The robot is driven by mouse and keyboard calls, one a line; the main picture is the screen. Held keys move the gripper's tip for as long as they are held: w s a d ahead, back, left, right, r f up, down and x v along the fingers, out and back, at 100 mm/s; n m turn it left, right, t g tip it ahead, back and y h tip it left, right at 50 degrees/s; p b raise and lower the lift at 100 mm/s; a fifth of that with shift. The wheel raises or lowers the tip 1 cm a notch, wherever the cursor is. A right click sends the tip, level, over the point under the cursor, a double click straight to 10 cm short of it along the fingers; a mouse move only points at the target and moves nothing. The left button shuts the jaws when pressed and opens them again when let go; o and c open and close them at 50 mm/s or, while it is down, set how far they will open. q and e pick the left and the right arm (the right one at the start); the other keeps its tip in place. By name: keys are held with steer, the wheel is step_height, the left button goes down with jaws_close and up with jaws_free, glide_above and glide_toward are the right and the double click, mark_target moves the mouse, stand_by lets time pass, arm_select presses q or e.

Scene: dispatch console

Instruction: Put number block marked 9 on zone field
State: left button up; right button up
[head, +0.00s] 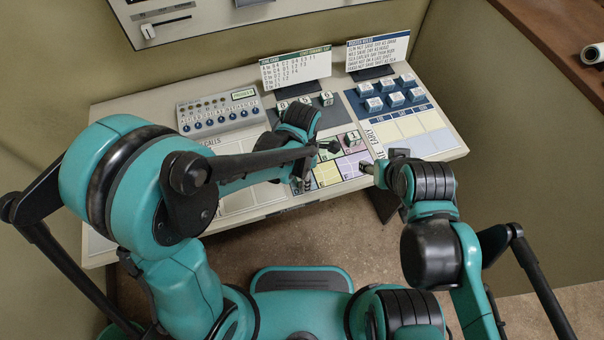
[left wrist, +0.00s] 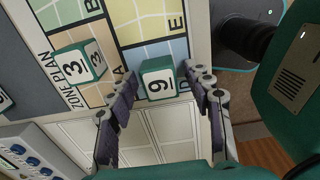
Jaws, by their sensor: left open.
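The number block marked 9 (left wrist: 158,82) has a white top and green sides. In the left wrist view it sits on the zone plan by the letter D, partly covering that field. My left gripper (left wrist: 159,88) is open, with one finger on each side of the block; contact cannot be told. In the head view my left gripper (head: 317,166) is over the left part of the zone plan (head: 328,174) and hides the 9 block. My right gripper (head: 382,163) is at the plan's right edge, its fingertips apart, with nothing seen between them.
A block marked 3 (left wrist: 80,62) lies near letter A. A block marked 1 (head: 352,138) is on the plan's far right. More number blocks (head: 326,98) stand behind it. Blue-white blocks (head: 395,99) are at the right; a keypad box (head: 220,112) is at the left.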

arm_select(q)
steer(key=shift+r, duration=0.2)
step_height(320, 180, up, 12)
steer(key=p, duration=0.4)
steer(key=s+a+r+m+t, duration=0.2)
steer(key=a+r+m+t, duration=0.1)
steer(key=a+m, duration=0.6)
steer(key=s+a+r+m+t, duration=0.3)
steer(key=a+m, duration=0.5)
steer(key=m, duration=0.4)
steer(key=shift+a+r+m+t, duration=0.3)
steer(key=shift+a+t, duration=0.1)
steer(key=shift+t, duration=0.2)
steer(key=shift+s+f, duration=0.1)
